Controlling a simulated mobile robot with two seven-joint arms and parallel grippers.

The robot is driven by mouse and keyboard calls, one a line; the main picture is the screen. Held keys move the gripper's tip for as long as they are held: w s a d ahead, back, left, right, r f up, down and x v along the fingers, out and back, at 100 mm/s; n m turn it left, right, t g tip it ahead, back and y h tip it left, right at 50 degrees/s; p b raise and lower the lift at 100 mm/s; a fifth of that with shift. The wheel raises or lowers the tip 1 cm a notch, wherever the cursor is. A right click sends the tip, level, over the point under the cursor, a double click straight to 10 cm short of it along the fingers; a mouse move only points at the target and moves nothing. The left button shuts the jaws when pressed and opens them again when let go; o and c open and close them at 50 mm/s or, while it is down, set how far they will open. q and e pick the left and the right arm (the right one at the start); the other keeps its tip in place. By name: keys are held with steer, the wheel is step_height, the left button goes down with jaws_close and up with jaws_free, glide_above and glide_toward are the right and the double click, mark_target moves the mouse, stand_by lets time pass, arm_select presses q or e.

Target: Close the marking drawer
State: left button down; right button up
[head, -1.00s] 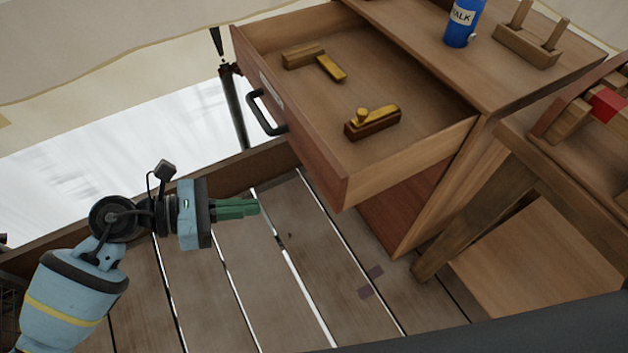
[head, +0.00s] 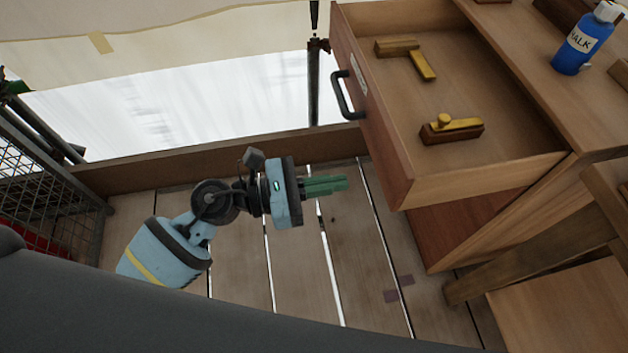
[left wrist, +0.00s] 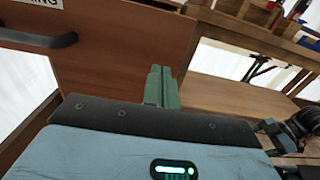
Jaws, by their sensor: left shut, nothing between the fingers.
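The marking drawer (head: 400,160) is pulled out from its wooden cabinet (head: 520,215). Its dark handle (head: 346,97) is on the reddish front panel, beside a pale label. Inside lie a wood-and-brass square (head: 408,55) and a small brass-topped wooden tool (head: 452,129). My left gripper (head: 345,184) is shut and empty, its green fingers pointing right toward the lower part of the drawer front, with a gap in the head view. In the left wrist view the green fingertips (left wrist: 160,82) show before the drawer front (left wrist: 115,45), with the handle (left wrist: 45,38) at left.
A blue chalk bottle (head: 583,40) stands on the cabinet top. A wooden bench or stool (head: 560,245) stands at the right. A mesh panel (head: 45,185) is at the far left. The plank floor (head: 300,260) below the gripper is mostly clear.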

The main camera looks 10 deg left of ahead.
mark_target(397, 174)
arm_select(q)
steer(key=x, duration=0.7)
steer(key=shift+d, duration=0.1)
steer(key=shift+w+d, duration=0.2)
steer(key=shift+d, duration=0.45)
arm_select(e)
steer(key=shift+r, duration=0.15)
arm_select(q)
steer(key=shift+d, duration=0.1)
arm_select(e)
steer(key=shift+w, duration=0.1)
